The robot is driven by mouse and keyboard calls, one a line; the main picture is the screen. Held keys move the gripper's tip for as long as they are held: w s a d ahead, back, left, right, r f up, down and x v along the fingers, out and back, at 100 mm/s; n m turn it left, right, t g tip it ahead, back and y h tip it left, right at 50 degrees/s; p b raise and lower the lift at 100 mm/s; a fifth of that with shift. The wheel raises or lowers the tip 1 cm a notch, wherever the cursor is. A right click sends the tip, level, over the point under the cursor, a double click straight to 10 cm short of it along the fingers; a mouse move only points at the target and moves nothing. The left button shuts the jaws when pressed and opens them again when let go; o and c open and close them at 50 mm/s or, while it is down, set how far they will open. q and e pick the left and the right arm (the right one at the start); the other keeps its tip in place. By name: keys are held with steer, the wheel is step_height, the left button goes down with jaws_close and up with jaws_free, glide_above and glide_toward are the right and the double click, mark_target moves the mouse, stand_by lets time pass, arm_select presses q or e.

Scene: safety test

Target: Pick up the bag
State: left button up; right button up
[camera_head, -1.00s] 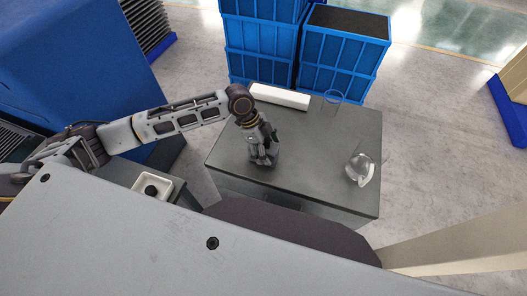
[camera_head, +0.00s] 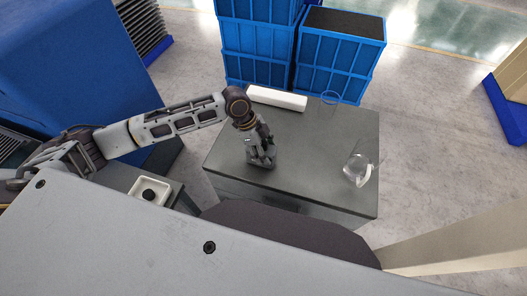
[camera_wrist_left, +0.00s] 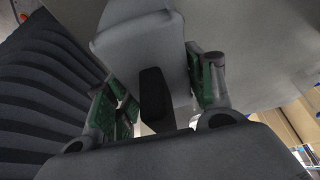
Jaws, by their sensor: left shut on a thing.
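My left gripper (camera_head: 261,158) points down over the left part of the grey table (camera_head: 310,150). It is shut on a grey thing, which I take to be the bag. In the left wrist view the bag (camera_wrist_left: 140,45) is a pale grey body with a dark block at its near end, and the two fingers of my left gripper (camera_wrist_left: 158,92) stand on either side of it. In the head view the bag is mostly hidden by the gripper, and I cannot tell whether it touches the table. My right gripper is not in view.
A clear vessel with a white part (camera_head: 357,168) stands at the right. Blue crates (camera_head: 338,62) are stacked behind. A white tray (camera_head: 149,190) is at lower left. The table's middle is clear.

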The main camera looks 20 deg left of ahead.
mark_target(264, 142)
arm_select(q)
steer(key=shift+w+r, duration=0.1)
steer(key=shift+r, duration=4.95)
steer(key=shift+n, duration=0.3)
